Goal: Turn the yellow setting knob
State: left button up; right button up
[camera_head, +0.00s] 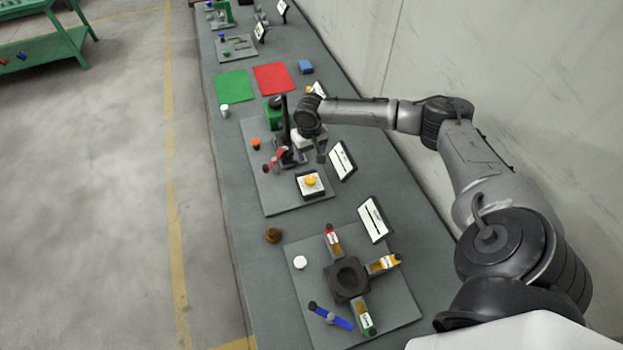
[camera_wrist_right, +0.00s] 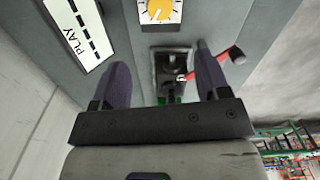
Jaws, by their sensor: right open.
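The yellow setting knob (camera_head: 311,181) sits on a white square dial plate on a grey board, in the middle of the head view. In the right wrist view the yellow knob (camera_wrist_right: 160,9) shows at the top edge, partly cut off, with scale marks around it. My right gripper (camera_head: 310,152) is just behind the knob in the head view, above the board. In the wrist view its two fingers (camera_wrist_right: 158,80) are apart with nothing between them touching, and the knob lies beyond the fingertips. My left gripper is not in view.
A dark device with a red-handled lever (camera_wrist_right: 232,56) lies beyond the fingers; the red handle (camera_head: 275,158) also shows in the head view. A nearer board (camera_head: 400,307) carries a dark hub with several coloured handles.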

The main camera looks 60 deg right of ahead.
aim_at(310, 179)
notch_tip(310, 179, down, 12)
jog(key=shift+s+a+r, duration=0.1)
jog(key=shift+s+a, duration=0.05)
jog(key=shift+f, duration=0.85)
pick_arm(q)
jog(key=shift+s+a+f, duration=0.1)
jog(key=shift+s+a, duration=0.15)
pick_arm(e)
jog(key=shift+f, duration=0.15)
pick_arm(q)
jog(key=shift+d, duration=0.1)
pick_arm(e)
jog(key=shift+c, duration=0.5)
jog(key=c, duration=0.8)
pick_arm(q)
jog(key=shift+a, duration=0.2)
